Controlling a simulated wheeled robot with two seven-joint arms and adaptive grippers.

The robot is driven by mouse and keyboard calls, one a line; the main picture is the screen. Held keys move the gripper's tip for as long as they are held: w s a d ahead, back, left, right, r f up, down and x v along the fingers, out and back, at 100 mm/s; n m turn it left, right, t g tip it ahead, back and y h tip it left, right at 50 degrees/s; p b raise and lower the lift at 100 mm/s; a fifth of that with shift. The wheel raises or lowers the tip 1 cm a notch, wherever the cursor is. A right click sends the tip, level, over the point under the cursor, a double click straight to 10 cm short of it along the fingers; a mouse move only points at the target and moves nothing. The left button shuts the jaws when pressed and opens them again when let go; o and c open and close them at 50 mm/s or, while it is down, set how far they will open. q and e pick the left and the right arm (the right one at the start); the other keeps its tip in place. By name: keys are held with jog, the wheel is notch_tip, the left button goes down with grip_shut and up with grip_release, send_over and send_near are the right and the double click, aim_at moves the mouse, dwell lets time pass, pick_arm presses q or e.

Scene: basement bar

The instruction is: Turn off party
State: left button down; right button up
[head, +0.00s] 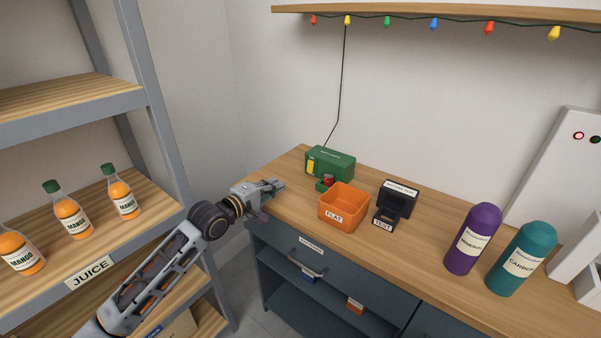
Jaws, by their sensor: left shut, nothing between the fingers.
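A string of colored lights (434,24) hangs along the shelf at the top; its bulbs show red, yellow, green and blue. A dark cable (340,90) runs from it down to a green box (331,161) on the counter. The box has a yellow patch at its left and a small red and dark part (327,182) at its front, too small to make out. My left gripper (276,185) is shut and empty, just left of the green box's front and apart from it, over the counter's left end. My right gripper is not in view.
An orange bin (344,207) labeled FLAT and a black tester (397,198) stand right of the green box. Purple (473,238) and teal (522,258) bottles stand farther right, near a white panel (565,170). A juice shelf (150,215) stands at left.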

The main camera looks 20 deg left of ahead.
aim_at(302, 180)
pick_arm(q)
jog(key=shift+x, duration=2.5)
jog(key=shift+b+x, duration=0.45)
jog(key=shift+x, duration=3.45)
jog(key=shift+w+d+b, duration=0.15)
jog(key=shift+w+b, duration=0.1)
jog(key=shift+b, duration=0.05)
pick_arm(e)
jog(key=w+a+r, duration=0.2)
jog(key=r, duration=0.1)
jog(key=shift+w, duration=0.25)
pick_arm(q)
jog(key=shift+f, duration=0.1)
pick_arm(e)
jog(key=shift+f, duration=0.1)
pick_arm(q)
jog(key=shift+w+d+f+t+b, duration=0.1)
jog(key=shift+w+t+b, duration=0.15)
jog(key=shift+t+b, duration=0.05)
jog(key=shift+v, duration=6)
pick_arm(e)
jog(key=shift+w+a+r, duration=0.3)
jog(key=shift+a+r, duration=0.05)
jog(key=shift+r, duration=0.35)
